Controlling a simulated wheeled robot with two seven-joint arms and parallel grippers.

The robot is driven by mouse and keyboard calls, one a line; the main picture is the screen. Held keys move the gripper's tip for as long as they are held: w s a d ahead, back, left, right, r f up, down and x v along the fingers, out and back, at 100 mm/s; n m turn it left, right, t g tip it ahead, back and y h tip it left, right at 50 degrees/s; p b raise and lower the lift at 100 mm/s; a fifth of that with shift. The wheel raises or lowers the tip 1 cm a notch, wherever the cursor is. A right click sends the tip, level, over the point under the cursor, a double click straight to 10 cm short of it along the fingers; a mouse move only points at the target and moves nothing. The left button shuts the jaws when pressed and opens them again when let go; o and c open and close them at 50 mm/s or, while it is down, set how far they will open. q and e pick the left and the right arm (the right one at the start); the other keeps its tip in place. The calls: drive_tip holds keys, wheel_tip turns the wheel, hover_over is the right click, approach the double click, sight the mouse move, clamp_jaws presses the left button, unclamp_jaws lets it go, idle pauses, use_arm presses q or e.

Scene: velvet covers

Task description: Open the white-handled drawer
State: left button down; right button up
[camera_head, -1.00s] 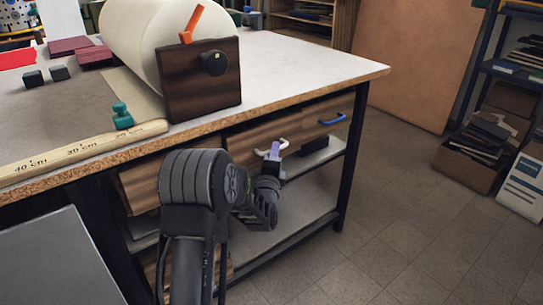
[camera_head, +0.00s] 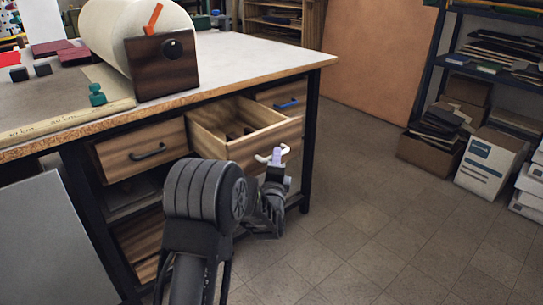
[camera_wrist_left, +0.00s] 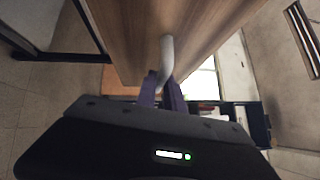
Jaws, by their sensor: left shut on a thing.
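The white-handled drawer (camera_head: 262,147) is pulled well out from under the workbench, and its inside shows from above with some dark items in it. Its white handle (camera_head: 263,157) is on the front panel, and it also shows in the left wrist view (camera_wrist_left: 167,56). My left gripper (camera_head: 277,157) is shut on the white handle. In the left wrist view, its purple fingers (camera_wrist_left: 162,92) are around the handle, close to the wooden drawer front (camera_wrist_left: 130,40). My right gripper is not in view.
A drawer with a black handle (camera_head: 147,152) is shut on the left, and one with a blue handle (camera_head: 288,104) is shut on the right. The workbench (camera_head: 262,58) bears a large roll (camera_head: 115,25). Boxes (camera_head: 487,160) stand at the right. The floor (camera_head: 380,215) between is clear.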

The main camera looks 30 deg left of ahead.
use_arm(q)
drive_tip(key=shift+s+d, duration=0.2)
drive_tip(key=shift+d, duration=0.3)
drive_tip(key=shift+s+d, duration=0.15)
drive_tip(key=shift+d, duration=0.35)
drive_tip(key=c, duration=1.5)
unclamp_jaws()
drive_tip(key=shift+o, duration=0.2)
drive_tip(key=p+v, duration=0.1)
drive_tip(key=v, duration=0.6)
drive_tip(key=shift+s+d, duration=0.15)
drive_tip(key=shift+s, duration=0.2)
drive_tip(key=shift+f, duration=0.1)
